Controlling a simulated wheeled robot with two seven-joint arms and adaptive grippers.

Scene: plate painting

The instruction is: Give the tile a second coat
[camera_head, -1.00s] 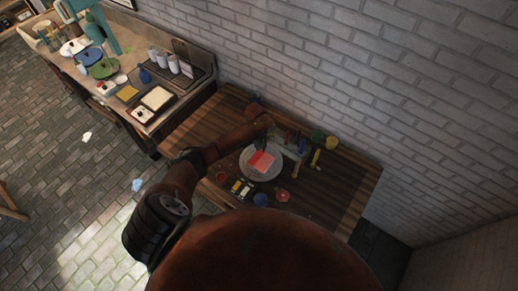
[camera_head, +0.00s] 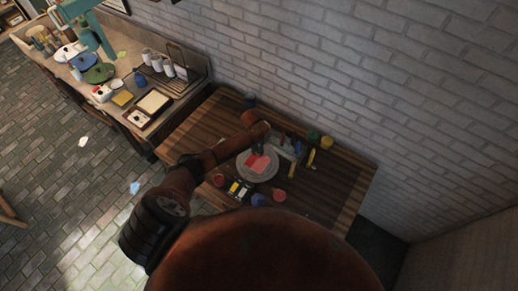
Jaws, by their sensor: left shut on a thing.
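The tile (camera_head: 254,164) is a small square with red and paler pink areas, on a round grey plate (camera_head: 268,176) on the wooden table. My left gripper (camera_head: 260,151) is just over the tile's far edge, shut on a slim tool that looks like a paintbrush. The tool is small and dark, and its tip is mostly hidden, so I cannot tell whether it touches the tile. My right gripper is not in view.
Paint pots, red (camera_head: 279,196), blue (camera_head: 259,200), green (camera_head: 312,135) and yellow (camera_head: 326,142), stand around the plate. A small paint palette (camera_head: 239,189) lies at the near left. Yellow tools (camera_head: 311,158) lie right. The table's right end (camera_head: 345,185) is clear.

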